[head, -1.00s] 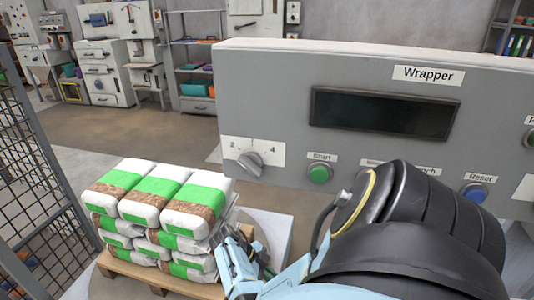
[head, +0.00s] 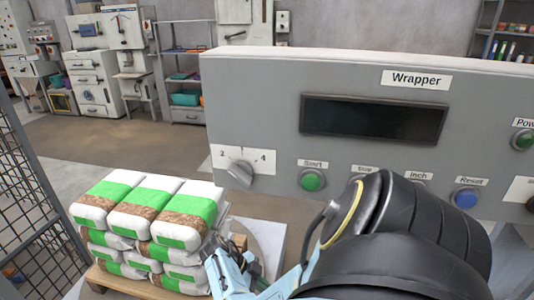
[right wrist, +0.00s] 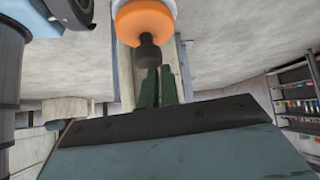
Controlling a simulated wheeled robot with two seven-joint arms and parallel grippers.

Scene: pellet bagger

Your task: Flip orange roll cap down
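The orange roll cap (right wrist: 145,22) shows at the top of the right wrist view, round, with a dark stem or knob (right wrist: 149,52) below it. The dark green fingers of my right gripper (right wrist: 158,82) point up toward that knob, close together. Whether they touch it, or how far apart they are, is unclear. The orange cap does not show in the head view. There, a light blue and black arm of mine comes in from the lower right and hides part of the scene. My left gripper is not in view.
The grey Wrapper panel (head: 255,110) has a dial (head: 240,174), a green Start button (head: 312,180) and a blue Reset button (head: 466,198). A pallet (head: 130,283) holds stacked bags (head: 150,205). A mesh fence (head: 30,190) stands at the left; open floor lies behind.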

